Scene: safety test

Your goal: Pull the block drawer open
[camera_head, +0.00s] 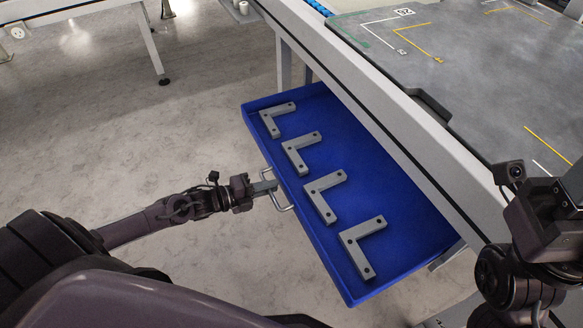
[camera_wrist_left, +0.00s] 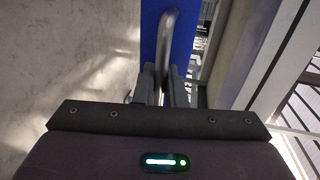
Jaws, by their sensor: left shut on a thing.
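The blue drawer (camera_head: 398,222) stands pulled out from under the work table, its inside in full view. Several grey L-shaped blocks (camera_head: 326,197) lie in it in a row. A metal bar handle (camera_head: 283,206) is on the drawer's front; it also shows in the left wrist view (camera_wrist_left: 165,45) against the blue front (camera_wrist_left: 151,30). My left gripper (camera_head: 272,185) is shut on the handle, with its fingers on both sides of the bar in the left wrist view (camera_wrist_left: 166,88). My right arm is at the right edge of the head view; its fingertips cannot be made out clearly.
The work table (camera_head: 470,90) with a grey top and taped corner marks stands above and right of the drawer. Another table (camera_head: 70,12) is at the upper left. The floor (camera_head: 120,130) left of the drawer is clear.

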